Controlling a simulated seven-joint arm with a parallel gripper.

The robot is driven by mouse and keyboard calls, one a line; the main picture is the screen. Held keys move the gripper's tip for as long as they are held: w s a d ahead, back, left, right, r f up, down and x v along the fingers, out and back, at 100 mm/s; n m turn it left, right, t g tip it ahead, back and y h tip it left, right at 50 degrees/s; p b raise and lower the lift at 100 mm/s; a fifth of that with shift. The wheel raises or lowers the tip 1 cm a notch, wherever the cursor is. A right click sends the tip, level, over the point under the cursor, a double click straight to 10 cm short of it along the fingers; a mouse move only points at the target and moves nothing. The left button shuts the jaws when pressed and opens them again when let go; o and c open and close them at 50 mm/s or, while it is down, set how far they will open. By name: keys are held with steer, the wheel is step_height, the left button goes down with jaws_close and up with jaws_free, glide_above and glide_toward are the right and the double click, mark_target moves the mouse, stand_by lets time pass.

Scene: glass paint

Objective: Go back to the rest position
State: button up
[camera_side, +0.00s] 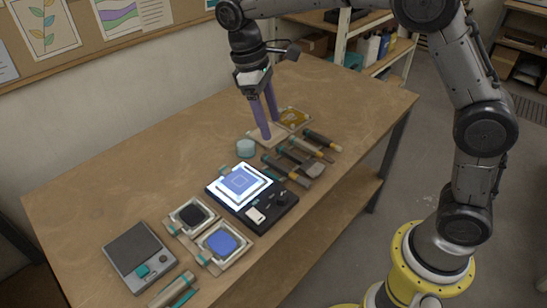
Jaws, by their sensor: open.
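My gripper (266,118) has two long purple fingers and hangs over the far part of the wooden table (150,175). Its fingers are apart and nothing shows between them. The fingertips are at or just above a pale flat piece (258,135), to the left of a yellow-orange framed tile (293,118). I cannot tell whether the tips touch it.
A teal cup (246,148) stands close to the fingers. Several hand tools (300,158) lie to the right. A lit panel (240,184) on a black box, black and blue framed tiles (222,244) and a grey device (139,255) sit nearer. The table's left side is clear.

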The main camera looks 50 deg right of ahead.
steer(key=s+d+r+m+t+y, duration=0.15)
steer(key=s+d+r+t, duration=0.35)
steer(key=s+r, duration=0.65)
steer(key=s+d+f+m+t, duration=0.2)
steer(key=s+f, duration=0.6)
steer(key=s, duration=0.4)
steer(key=shift+f+m+t, duration=0.4)
steer(key=shift+m+t, duration=0.1)
steer(key=shift+m, duration=0.25)
